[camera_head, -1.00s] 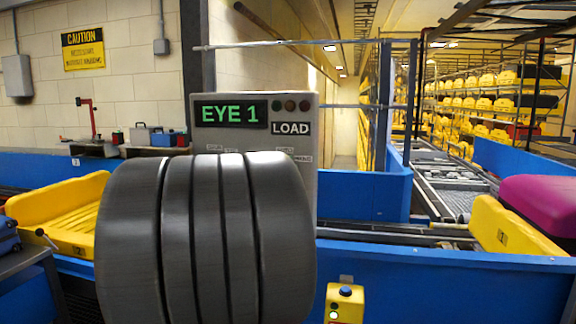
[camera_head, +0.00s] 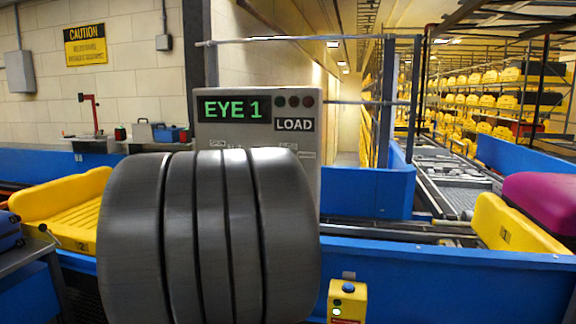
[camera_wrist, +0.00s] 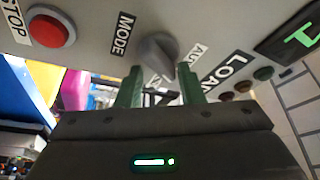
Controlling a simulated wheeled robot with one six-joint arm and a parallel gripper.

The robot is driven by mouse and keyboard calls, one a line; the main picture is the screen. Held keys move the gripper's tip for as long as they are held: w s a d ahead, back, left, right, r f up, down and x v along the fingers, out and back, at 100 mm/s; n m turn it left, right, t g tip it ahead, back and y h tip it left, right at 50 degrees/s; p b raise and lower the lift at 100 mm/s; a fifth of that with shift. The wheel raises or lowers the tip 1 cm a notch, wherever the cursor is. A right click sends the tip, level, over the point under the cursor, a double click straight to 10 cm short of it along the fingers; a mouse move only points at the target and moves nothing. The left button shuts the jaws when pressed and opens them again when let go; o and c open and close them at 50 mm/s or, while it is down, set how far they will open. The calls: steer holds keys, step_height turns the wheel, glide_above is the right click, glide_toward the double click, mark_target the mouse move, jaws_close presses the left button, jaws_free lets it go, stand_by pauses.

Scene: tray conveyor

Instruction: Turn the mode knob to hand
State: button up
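The grey control panel (camera_head: 213,88) stands ahead in the head view, with a green "EYE 1" display (camera_head: 234,108) and a "LOAD" label. My arm hides its lower part. In the wrist view the dark grey mode knob (camera_wrist: 157,48) sits on the panel beside the "MODE" label (camera_wrist: 122,35). Its narrow end leans toward the bottom right, near a partly hidden label that seems to read "AUTO". My gripper (camera_wrist: 160,70) is open, its two green fingers on either side of the knob's lower end. Contact cannot be told.
A red stop button (camera_wrist: 48,32) is on the same panel, left of the knob. Small indicator lamps (camera_wrist: 245,84) are to the right. A blue conveyor wall (camera_head: 450,270), yellow trays (camera_head: 62,208) and a yellow button box (camera_head: 347,300) surround the panel.

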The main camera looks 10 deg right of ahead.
steer(key=b+v, duration=0.2)
steer(key=v, duration=1.1)
steer(key=shift+s+a, duration=0.15)
steer(key=shift+s, duration=0.15)
steer(key=shift+f, duration=0.1)
